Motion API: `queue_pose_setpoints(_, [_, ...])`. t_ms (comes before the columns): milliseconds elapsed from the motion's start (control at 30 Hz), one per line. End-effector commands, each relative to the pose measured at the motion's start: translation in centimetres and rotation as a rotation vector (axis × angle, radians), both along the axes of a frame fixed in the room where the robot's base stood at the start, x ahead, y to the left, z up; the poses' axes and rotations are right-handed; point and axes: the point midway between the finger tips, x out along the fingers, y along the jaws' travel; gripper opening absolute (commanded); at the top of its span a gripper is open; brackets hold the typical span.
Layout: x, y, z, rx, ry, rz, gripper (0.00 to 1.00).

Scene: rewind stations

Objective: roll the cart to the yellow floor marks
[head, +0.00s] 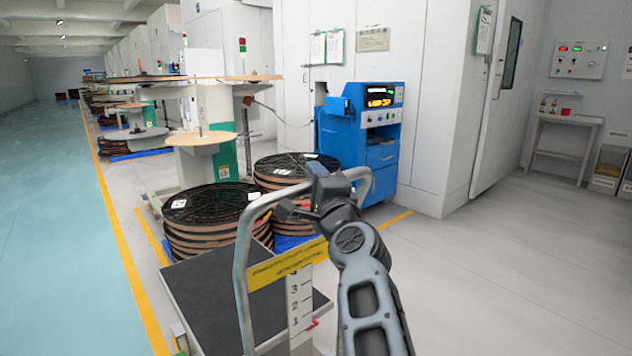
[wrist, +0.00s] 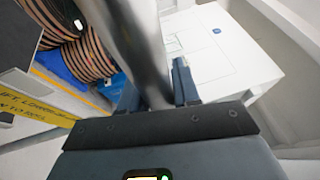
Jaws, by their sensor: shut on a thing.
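The cart has a dark flat deck (head: 205,290), a bent grey tube handle (head: 241,275) and a yellow label plate. It stands in the front of the head view. My gripper (head: 312,196) is shut on the top of the handle. In the wrist view the thick handle tube (wrist: 140,40) passes between the fingers of my gripper (wrist: 155,92). Yellow floor marks show as a short stripe (head: 151,236) left of the stacked reels and another stripe (head: 396,220) by the blue machine. The cart's near end is cut off by the picture edge.
Stacks of reels (head: 205,240) stand on blue pallets just beyond the deck. A blue machine (head: 375,135) and white cabinets are behind. A long yellow line (head: 115,220) borders the open green aisle (head: 50,220) at left. Grey floor (head: 500,270) is clear at right.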

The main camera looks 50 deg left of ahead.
Motion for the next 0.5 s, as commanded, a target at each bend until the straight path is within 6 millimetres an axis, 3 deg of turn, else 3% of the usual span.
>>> queue_pose_setpoints(233, [-0.1,0.04,-0.4,-0.004,0.003,0.002,0.52])
queue_pose_setpoints(500, [-0.07,-0.15,-0.19,-0.003,0.001,0.0,0.52])
